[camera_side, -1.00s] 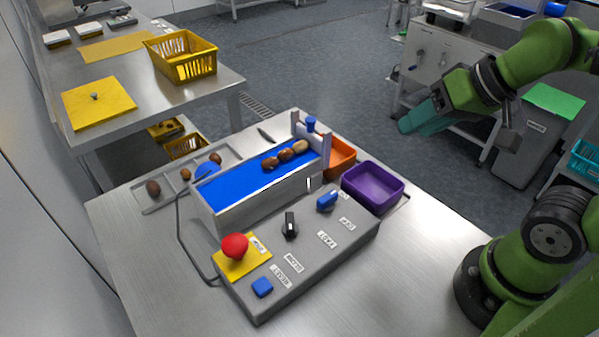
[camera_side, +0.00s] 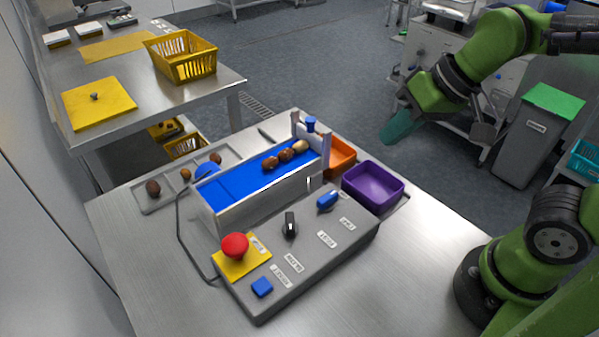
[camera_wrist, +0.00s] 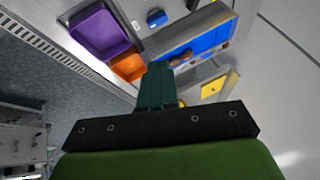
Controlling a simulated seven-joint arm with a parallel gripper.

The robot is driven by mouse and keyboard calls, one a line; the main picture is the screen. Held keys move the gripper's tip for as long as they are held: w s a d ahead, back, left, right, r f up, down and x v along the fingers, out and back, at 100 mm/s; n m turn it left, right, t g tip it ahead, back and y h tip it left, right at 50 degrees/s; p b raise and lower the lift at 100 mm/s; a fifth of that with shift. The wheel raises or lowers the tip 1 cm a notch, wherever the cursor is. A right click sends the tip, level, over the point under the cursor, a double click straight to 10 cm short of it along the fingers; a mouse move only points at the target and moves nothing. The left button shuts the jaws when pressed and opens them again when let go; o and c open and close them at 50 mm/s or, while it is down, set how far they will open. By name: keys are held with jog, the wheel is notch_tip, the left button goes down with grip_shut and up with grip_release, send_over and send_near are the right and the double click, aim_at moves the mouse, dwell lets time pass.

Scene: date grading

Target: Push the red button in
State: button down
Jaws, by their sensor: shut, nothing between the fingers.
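The red button (camera_side: 235,245) is a mushroom-shaped knob on a yellow plate (camera_side: 229,266) at the left end of the grey control box (camera_side: 300,283). It stands upright with nothing touching it. My gripper (camera_side: 390,138) is shut and empty, up in the air beyond the table's far right edge, well away from the button. In the wrist view my shut teal fingers (camera_wrist: 157,85) point toward the table. I cannot make out the red button in that view.
A purple bin (camera_side: 373,187) and an orange bin (camera_side: 340,157) sit to the right.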

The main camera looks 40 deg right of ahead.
jog(key=w+a+n+g, duration=0.35)
jog(key=w+a, duration=0.35)
jog(key=a, duration=0.6)
jog(key=m+g+h, duration=0.1)
jog(key=g+h, duration=0.1)
jog(key=h, duration=0.1)
send_over(236, 242)
jog(key=shift+r, duration=0.3)
jog(key=shift+f, duration=0.1)
notch_tip(236, 242, down, 14)
jog(key=shift+r, duration=0.1)
